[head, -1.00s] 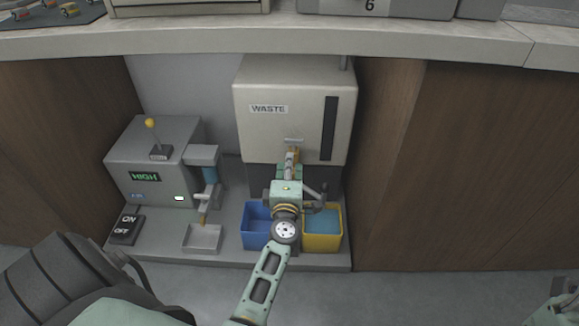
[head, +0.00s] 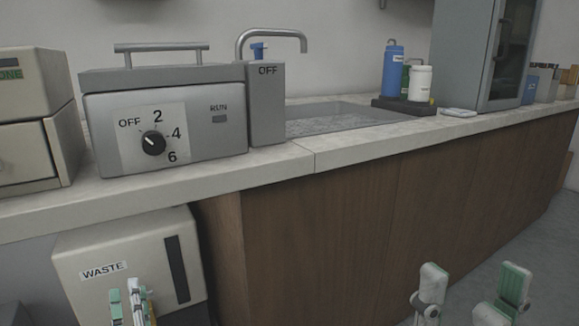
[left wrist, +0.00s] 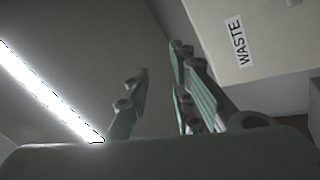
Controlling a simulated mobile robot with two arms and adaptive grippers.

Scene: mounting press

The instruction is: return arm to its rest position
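My left gripper (head: 126,298) is at the bottom left of the head view, in front of the lower part of the waste box (head: 75,245). In the left wrist view its fingers (left wrist: 160,75) stand apart with nothing between them. The waste box also shows at the top right of that view (left wrist: 275,50). My right gripper (head: 473,283) is at the bottom right of the head view, low in front of the brown cabinet.
The counter (head: 250,180) runs above the waste box and the brown cabinet (head: 360,210). On it stand a dial device (head: 205,140), a sink (head: 335,122) with a tap, bottles (head: 393,70) and a tall grey cabinet (head: 465,50). Floor (head: 560,230) shows at the right.

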